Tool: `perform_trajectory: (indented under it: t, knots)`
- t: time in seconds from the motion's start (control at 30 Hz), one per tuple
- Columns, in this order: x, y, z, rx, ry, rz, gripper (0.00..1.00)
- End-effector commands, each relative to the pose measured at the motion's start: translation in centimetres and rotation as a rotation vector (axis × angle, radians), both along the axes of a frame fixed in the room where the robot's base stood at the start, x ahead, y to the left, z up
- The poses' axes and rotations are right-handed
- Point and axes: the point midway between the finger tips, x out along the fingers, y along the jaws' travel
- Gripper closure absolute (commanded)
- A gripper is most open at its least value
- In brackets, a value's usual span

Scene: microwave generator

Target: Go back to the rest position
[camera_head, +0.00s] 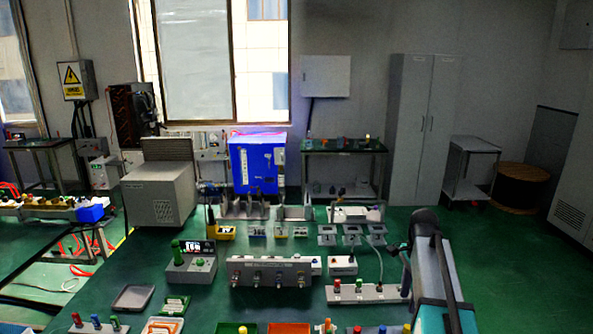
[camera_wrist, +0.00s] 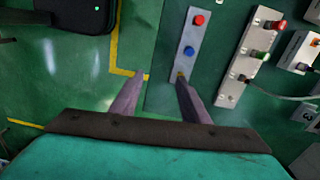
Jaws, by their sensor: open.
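My gripper (camera_wrist: 160,77) shows in the wrist view with its two grey fingers spread apart and nothing between them. Its right fingertip overlaps the lower end of a grey button strip (camera_wrist: 193,36); I cannot tell whether it touches. The strip carries a red button (camera_wrist: 198,20) and a blue button (camera_wrist: 189,50), both beyond the fingertips. In the head view my arm stands at the lower right, over the bench's right side, and the gripper's fingers cannot be made out.
A strip with red and green knobs (camera_wrist: 246,57) lies right of my gripper. The green bench (camera_head: 130,263) holds a grey four-knob box (camera_head: 270,273), a green-handled box (camera_head: 191,265) and a grey cabinet unit (camera_head: 158,200). Green floor (camera_head: 540,270) right of my arm looks clear.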

Motion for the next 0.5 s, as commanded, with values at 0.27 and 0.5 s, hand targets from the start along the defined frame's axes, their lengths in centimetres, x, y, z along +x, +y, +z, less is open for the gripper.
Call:
perform_trajectory:
  t: [0.27, 0.5]
  knots:
    - [-0.8, 1.6, -4.9, 0.014, 0.056, 0.021, 0.59]
    - [-2.9, 3.9, -11.8, 0.033, 0.142, 0.050, 0.59]
